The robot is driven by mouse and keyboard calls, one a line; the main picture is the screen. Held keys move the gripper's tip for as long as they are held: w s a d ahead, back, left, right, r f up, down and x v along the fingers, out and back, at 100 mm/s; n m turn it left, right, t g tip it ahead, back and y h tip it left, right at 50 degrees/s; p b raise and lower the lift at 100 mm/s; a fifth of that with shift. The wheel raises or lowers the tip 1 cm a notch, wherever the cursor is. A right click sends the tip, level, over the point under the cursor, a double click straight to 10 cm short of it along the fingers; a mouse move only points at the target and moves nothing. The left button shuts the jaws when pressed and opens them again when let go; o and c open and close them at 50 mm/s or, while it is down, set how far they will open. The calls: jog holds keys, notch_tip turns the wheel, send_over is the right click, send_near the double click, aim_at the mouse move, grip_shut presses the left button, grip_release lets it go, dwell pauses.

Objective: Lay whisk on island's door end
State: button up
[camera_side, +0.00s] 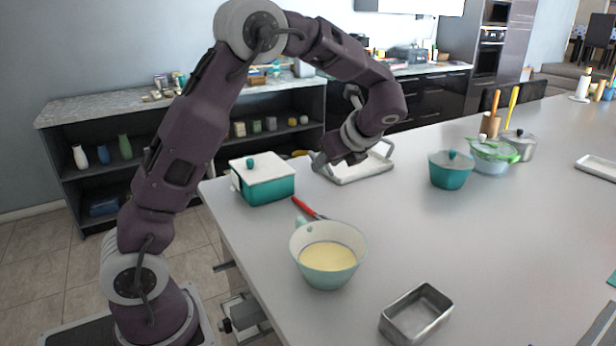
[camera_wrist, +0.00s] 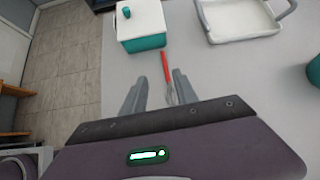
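The whisk has a red handle (camera_side: 303,206) and a thin metal part; it lies on the grey island top (camera_side: 420,230) between the teal pot and the cream bowl. In the side view, the bowl hides its far end. In the wrist view, the red handle (camera_wrist: 165,67) lies just beyond my fingertips, and the metal part runs back between the fingers. My gripper (camera_side: 335,162) hangs above the island, higher than the whisk. Its two fingers (camera_wrist: 156,82) are apart with nothing held between them.
A teal lidded pot (camera_side: 266,188) stands at the island's edge, left of a white tray (camera_side: 362,172). A bowl of yellow liquid (camera_side: 328,256) and a metal tin (camera_side: 416,314) stand nearer the camera. More pots (camera_side: 451,171) stand right. The middle is clear.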

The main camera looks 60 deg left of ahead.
jog(key=s+d+r+n+t+h, duration=0.2)
jog(key=s+d+n+h, duration=0.2)
jog(key=s+d+n, duration=0.4)
jog(key=s+d+r+n+t+h, duration=0.2)
jog(key=s+d+n+h, duration=0.3)
jog(key=s, duration=1.3)
jog(key=d+n+t, duration=0.1)
jog(key=d+n, duration=0.3)
jog(key=d, duration=0.1)
jog(key=shift+s+d+r+n, duration=0.2)
jog(key=shift+s+d+n, duration=0.1)
jog(key=shift+d, duration=0.1)
